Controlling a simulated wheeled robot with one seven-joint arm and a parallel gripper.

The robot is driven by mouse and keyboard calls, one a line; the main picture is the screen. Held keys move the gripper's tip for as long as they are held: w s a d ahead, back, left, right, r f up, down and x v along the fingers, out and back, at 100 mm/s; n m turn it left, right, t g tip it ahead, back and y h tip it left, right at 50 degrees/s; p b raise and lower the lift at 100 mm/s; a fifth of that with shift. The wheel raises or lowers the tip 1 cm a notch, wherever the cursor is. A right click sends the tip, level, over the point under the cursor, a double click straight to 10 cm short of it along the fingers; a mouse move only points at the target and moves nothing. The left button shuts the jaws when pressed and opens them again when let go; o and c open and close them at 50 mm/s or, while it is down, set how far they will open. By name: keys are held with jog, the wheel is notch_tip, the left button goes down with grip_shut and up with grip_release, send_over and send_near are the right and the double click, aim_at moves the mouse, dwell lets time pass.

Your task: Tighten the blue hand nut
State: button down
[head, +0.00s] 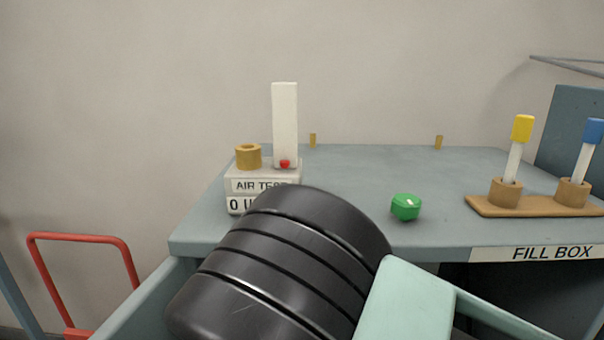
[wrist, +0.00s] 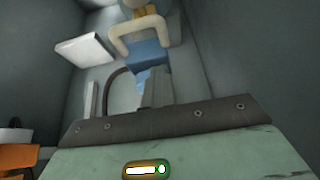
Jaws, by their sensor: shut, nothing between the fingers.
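In the wrist view, a blue block-like part (wrist: 150,57) lies beyond my gripper, with a cream U-shaped handle (wrist: 122,42) over it. I cannot tell for sure whether this blue part is the hand nut. My gripper (wrist: 156,78) appears as a grey narrow shape in front of it, shut and empty. I cannot tell whether it touches the blue part. In the head view, a blue cap (head: 594,131) tops a tilted white stem in a tan socket at the right edge. My gripper is not visible there; my dark arm fills the lower middle.
The blue-grey bench (head: 350,180) holds an AIR TEST block (head: 250,186), a green knob (head: 405,207) and a wooden board (head: 480,208) with a yellow-capped stem (head: 522,129). A FILL BOX label (head: 550,253) is on its front. A red rail (head: 80,237) stands at left.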

jog(key=shift+w+r, duration=0.15)
jog(key=r+p, duration=0.1)
jog(key=r, duration=0.1)
jog(key=r+p, duration=0.1)
jog(key=p, duration=0.1)
jog(key=s+r+p, duration=0.1)
jog(key=r+p, duration=0.1)
jog(key=shift+r, duration=0.35)
